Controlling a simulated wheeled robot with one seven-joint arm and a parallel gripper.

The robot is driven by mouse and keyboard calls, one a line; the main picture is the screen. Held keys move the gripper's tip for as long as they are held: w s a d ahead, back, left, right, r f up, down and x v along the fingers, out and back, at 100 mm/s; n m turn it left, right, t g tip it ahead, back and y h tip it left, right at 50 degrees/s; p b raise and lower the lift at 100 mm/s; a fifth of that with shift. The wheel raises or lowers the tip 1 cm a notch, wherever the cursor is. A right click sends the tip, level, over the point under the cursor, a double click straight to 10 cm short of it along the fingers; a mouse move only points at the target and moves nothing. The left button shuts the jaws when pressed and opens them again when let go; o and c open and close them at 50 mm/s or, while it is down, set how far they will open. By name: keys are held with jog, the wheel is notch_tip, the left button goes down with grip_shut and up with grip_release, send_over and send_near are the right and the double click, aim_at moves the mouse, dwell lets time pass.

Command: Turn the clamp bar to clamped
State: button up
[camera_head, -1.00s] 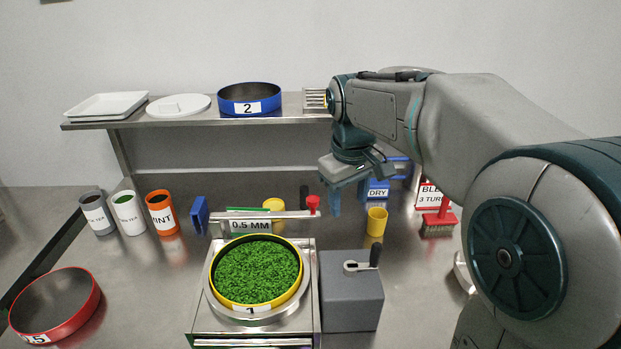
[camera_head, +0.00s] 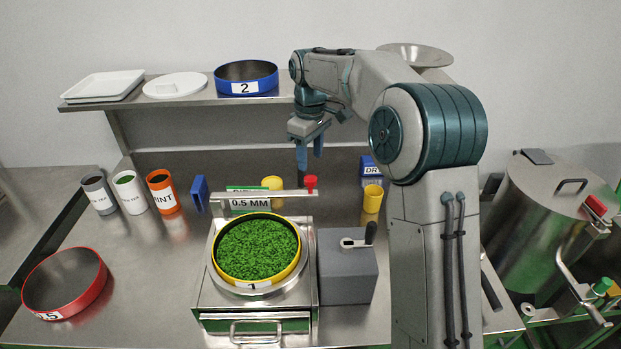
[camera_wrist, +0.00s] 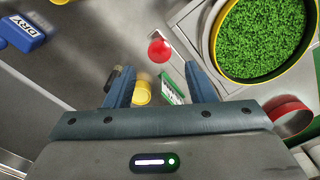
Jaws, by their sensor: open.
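The clamp bar (camera_head: 275,193) is a grey metal bar behind the yellow-rimmed sieve (camera_head: 256,250) full of green leaf, on the sieve machine. A red knob (camera_head: 311,183) stands at the bar's right end; it also shows in the wrist view (camera_wrist: 160,50). The bar runs left to right behind the sieve, not across it. My gripper (camera_head: 310,160) is open and empty, pointing down above and slightly behind the red knob. In the wrist view, the blue fingers (camera_wrist: 160,90) are apart, with the knob ahead between them. The bar's pivot is hard to make out.
A grey box with a crank (camera_head: 347,265) stands right of the machine. Yellow cups (camera_head: 372,199) and the blue DRY block (camera_head: 371,168) are near the knob. The shelf (camera_head: 190,104) with a blue sieve (camera_head: 246,78) is behind. A red sieve (camera_head: 65,285) lies at left.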

aim_at(310, 176)
notch_tip(310, 176, down, 8)
jog(key=shift+p, duration=0.4)
grip_shut()
